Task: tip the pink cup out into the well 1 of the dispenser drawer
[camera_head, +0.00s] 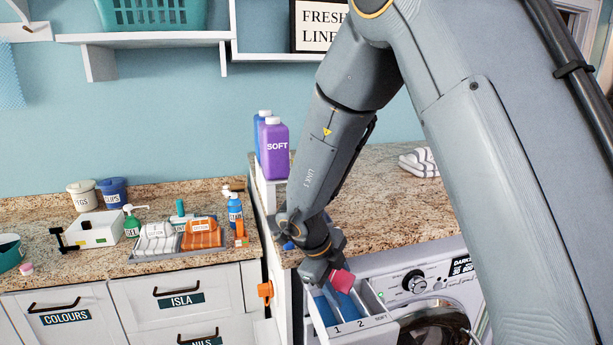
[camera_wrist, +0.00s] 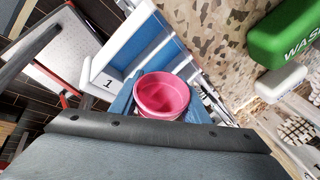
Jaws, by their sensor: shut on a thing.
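The pink cup (camera_head: 342,281) is held above the open dispenser drawer (camera_head: 378,302) and looks tilted in the head view. In the wrist view the cup (camera_wrist: 162,97) shows its round mouth and pink inside; I cannot tell whether anything is in it. My gripper (camera_head: 330,272) is shut on the cup, with a blue finger on each side in the wrist view (camera_wrist: 160,108). Well 1 (camera_head: 325,308) is the blue-lined left compartment, marked 1, below and beside the cup. The cup partly hides the compartment marked 2. The wrist view shows the drawer's label 1 (camera_wrist: 108,82).
The washing machine (camera_head: 440,283) is right of the drawer, under the speckled worktop. A purple SOFT bottle (camera_head: 274,148) stands behind my arm. A green bottle (camera_wrist: 285,32) shows at upper right in the wrist view. Towels and small containers stand on the left counter (camera_head: 60,262).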

